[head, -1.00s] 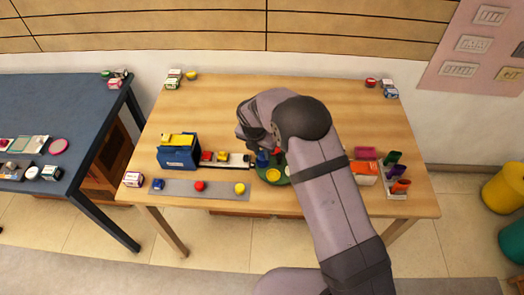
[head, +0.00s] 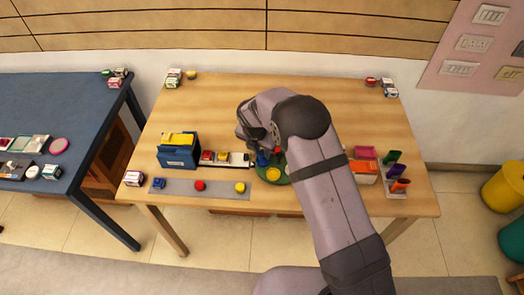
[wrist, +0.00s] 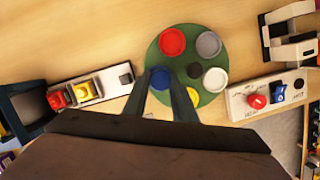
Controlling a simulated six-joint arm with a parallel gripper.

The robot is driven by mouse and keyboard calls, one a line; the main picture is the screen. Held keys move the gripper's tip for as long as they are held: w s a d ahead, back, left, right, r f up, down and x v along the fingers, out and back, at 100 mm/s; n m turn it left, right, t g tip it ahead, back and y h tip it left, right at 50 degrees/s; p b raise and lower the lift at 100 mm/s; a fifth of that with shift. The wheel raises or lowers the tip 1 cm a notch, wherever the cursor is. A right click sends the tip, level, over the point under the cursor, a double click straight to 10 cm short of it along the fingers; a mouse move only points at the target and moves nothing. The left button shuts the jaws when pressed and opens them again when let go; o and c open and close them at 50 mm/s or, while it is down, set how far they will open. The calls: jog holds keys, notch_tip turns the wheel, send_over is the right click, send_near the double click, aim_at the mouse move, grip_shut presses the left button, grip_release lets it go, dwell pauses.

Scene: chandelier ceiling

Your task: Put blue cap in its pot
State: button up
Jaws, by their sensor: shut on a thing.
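The green round palette (wrist: 183,109) lies below my gripper in the wrist view. Red (wrist: 172,41), grey (wrist: 208,44), white (wrist: 215,79) and yellow (wrist: 192,97) round pots or caps sit around it, with a dark spot (wrist: 194,71) near its middle. The blue cap (wrist: 160,78) is between my gripper's fingertips (wrist: 158,84) at the palette's left side. My gripper is shut on it. Whether the cap is seated in a pot or held above one is hidden. In the head view, a blue piece (head: 262,158) shows beside the palette's yellow pot (head: 273,174), below my arm.
A grey strip (head: 219,191) with small coloured pieces lies at the front. A white panel (wrist: 240,103) with a red knob sits right of the palette in the wrist view.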

jog(key=shift+f, duration=1)
dwell(1.1)
jog(key=o, duration=1.5)
jog(key=shift+w+r+p, duration=0.1)
jog(key=shift+r+p, duration=1.6)
jog(key=shift+r, duration=0.45)
jog(key=shift+r+p, duration=1.45)
jog(key=shift+r, duration=0.2)
